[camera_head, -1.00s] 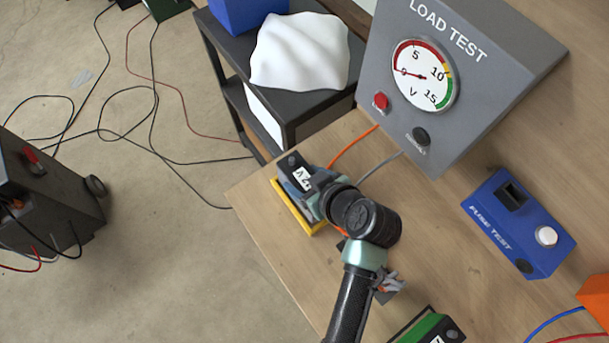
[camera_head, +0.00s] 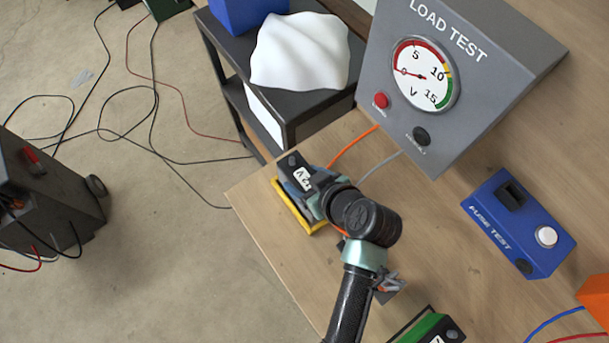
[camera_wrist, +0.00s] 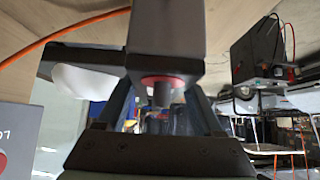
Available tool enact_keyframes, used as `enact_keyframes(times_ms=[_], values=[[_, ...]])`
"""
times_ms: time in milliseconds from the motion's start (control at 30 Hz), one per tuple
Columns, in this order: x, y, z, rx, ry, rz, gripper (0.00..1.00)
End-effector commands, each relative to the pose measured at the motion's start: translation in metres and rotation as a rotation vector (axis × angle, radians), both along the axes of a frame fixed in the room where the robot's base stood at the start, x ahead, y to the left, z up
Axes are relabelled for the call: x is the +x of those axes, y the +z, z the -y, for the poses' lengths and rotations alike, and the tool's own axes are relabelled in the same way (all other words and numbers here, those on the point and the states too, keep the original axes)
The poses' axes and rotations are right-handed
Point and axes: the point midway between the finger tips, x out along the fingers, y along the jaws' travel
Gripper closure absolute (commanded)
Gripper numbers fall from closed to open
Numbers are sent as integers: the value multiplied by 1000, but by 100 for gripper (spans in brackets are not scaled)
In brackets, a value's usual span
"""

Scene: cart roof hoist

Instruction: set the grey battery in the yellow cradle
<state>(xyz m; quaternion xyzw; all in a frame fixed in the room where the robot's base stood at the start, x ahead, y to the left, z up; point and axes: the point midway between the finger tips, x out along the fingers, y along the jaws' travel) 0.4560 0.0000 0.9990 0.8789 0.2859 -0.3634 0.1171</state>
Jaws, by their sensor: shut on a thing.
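The grey battery (camera_head: 290,163), dark-topped with a white 12 V label, is held over the yellow cradle (camera_head: 309,226) near the left edge of the wooden bench. My gripper (camera_head: 314,187) is shut on the battery. The cradle's yellow rim shows to the left of and below the battery; the rest is hidden under the battery and gripper. I cannot tell whether the battery touches the cradle floor. In the wrist view the battery (camera_wrist: 166,35) stands between the fingers of my gripper (camera_wrist: 160,112), with a red-ringed terminal facing the camera. The cradle is not clear there.
The grey load tester (camera_head: 455,80) stands behind on the bench (camera_head: 420,260), its needle near 0. Orange and grey leads run from it towards the cradle. A blue fuse tester (camera_head: 518,222) is at right, a green-topped block (camera_head: 430,328) at front. A dark cart (camera_head: 285,105) adjoins behind.

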Motion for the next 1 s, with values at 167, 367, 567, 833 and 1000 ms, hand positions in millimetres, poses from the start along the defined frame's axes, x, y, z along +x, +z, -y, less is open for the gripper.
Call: enact_keyframes(times_ms=[167, 367, 567, 833, 1000], values=[[2, 0, 0, 1, -1, 10, 100], [2, -5, 0, 1, -1, 10, 100], [2, -9, 0, 1, -1, 10, 100], [2, -14, 0, 1, -1, 10, 100], [2, -15, 0, 1, -1, 9, 15]])
